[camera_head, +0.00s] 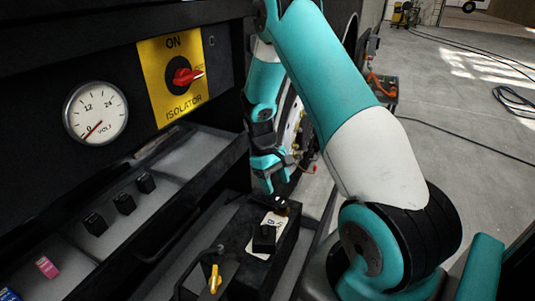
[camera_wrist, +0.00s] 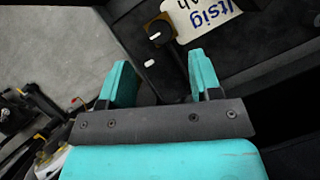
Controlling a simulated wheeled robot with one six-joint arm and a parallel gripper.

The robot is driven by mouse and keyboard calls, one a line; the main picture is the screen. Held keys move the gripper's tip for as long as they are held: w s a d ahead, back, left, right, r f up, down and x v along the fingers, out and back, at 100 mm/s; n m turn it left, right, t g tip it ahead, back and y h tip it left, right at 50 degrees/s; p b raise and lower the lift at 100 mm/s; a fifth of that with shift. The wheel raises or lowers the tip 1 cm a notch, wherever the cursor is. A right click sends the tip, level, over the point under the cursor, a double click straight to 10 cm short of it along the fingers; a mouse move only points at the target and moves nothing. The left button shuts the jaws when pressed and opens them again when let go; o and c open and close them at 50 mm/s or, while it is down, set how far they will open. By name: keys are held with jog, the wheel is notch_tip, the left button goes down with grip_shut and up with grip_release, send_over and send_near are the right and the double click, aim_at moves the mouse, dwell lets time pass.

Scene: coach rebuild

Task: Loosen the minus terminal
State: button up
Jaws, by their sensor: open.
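The black battery sits in the open tray low in the head view, with a pale label (camera_head: 262,234) on its top. A black clamp or terminal (camera_head: 279,203) stands at its far end. In the wrist view, a dark knob-like terminal (camera_wrist: 158,29) with a brass-coloured edge sits beside the label (camera_wrist: 205,14). I cannot read a minus mark on it. My gripper (camera_head: 277,178) hangs just above and beyond the battery's far end. In the wrist view its teal fingers (camera_wrist: 163,82) are apart, with nothing between them; the terminal lies beyond the fingertips, not touched.
An isolator switch (camera_head: 183,76) with a red handle is on a yellow plate. A voltmeter (camera_head: 95,112) has its needle near 0. A yellow wing-shaped fitting (camera_head: 214,279) stands at the tray's near end. Several black switches line the left shelf.

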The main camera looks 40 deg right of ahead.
jog(key=v, duration=1.1)
jog(key=shift+b, duration=0.3)
